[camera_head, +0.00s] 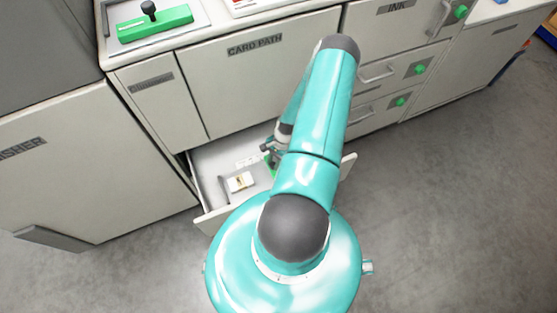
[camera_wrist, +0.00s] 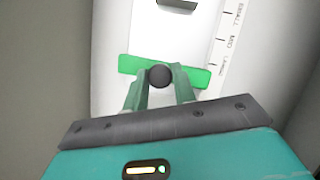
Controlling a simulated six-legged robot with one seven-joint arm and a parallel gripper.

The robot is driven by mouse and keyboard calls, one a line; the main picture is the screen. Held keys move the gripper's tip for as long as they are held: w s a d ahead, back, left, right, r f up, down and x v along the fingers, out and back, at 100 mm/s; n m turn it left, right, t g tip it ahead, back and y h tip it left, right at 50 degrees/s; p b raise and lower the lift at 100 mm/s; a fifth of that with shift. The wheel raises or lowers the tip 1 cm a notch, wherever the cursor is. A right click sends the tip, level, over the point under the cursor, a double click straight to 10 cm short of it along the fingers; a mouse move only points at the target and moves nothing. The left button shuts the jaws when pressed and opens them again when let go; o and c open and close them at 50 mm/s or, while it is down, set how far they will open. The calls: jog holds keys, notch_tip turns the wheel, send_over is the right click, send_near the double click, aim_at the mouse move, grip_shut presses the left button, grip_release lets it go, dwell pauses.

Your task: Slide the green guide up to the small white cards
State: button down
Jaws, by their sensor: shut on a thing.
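The green guide (camera_wrist: 197,77) lies across the lower middle of the wrist view, with a dark round knob on it. My gripper (camera_wrist: 159,80) is shut on that knob. In the head view a bit of the green guide (camera_head: 269,166) shows inside the open drawer, partly hidden by my arm. The small white cards (camera_head: 240,182) lie in the drawer to the left of the guide, apart from it, with a brownish mark on top. In the wrist view a pale flat area lies beyond the guide; I cannot tell whether it is cards or drawer floor.
A printed scale (camera_wrist: 225,35) reading small, med and large runs beside the guide's right end. The open drawer (camera_head: 206,160) has low walls around it. A separate green block with a black knob (camera_head: 155,22) sits on the counter. Grey floor is clear at the right.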

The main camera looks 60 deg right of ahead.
jog(key=w+a, duration=0.1)
jog(key=a, duration=0.1)
jog(key=w+a, duration=0.2)
jog(key=a, duration=0.1)
jog(key=w+a, duration=0.2)
jog(key=a, duration=0.1)
jog(key=shift+a, duration=0.1)
jog(key=c, duration=1.1)
grip_release()
jog(key=shift+c, duration=0.2)
jog(key=v, duration=1.3)
jog(key=shift+r, duration=0.4)
jog(key=shift+s+d, duration=0.15)
jog(key=shift+d, duration=0.05)
